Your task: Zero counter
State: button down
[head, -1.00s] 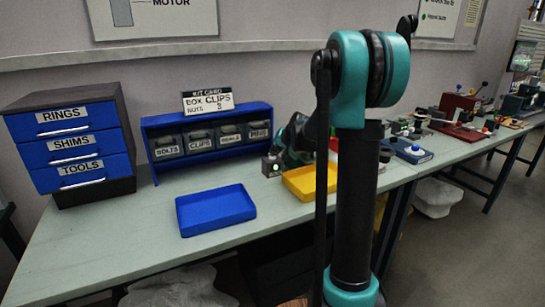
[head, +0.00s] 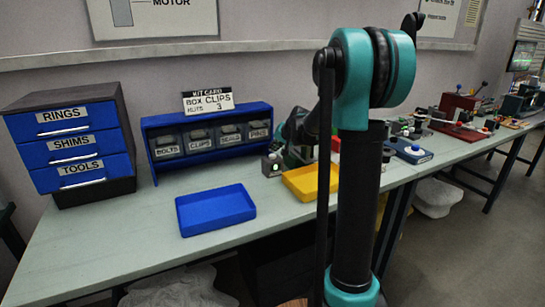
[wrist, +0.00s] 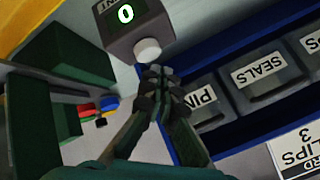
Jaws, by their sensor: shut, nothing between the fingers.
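The counter is a small grey box (head: 271,166) on the bench, just right of the blue bin rack. In the head view my gripper (head: 290,157) is close to the right of the counter, partly hidden by my arm.
A blue tray (head: 216,210) and a yellow tray (head: 302,184) lie in front. A drawer cabinet (head: 69,151) stands left. Bare bench lies between cabinet and blue tray.

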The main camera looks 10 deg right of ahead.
aim_at(274, 156)
jog(key=shift+r, duration=2.55)
jog(key=s+d+f+n+h, duration=0.1)
jog(key=s+f, duration=0.3)
jog(key=s, duration=0.5)
jog(key=s+d+f+n+h, duration=0.1)
jog(key=s+f, duration=0.3)
jog(key=s, duration=0.6)
jog(key=s+d+f+n+g+h, duration=0.1)
jog(key=s+f+n, duration=0.1)
jog(key=s+f, duration=0.3)
jog(key=shift+s+d+f+h, duration=0.1)
jog(key=shift+s+d+h, duration=0.1)
jog(key=shift+s, duration=1)
jog(key=shift+s+d+h, duration=0.1)
jog(key=shift+s+h, duration=0.1)
jog(key=shift+s, duration=1)
jog(key=s+f+g, duration=0.3)
jog(key=s+f, duration=0.4)
jog(key=s, duration=0.5)
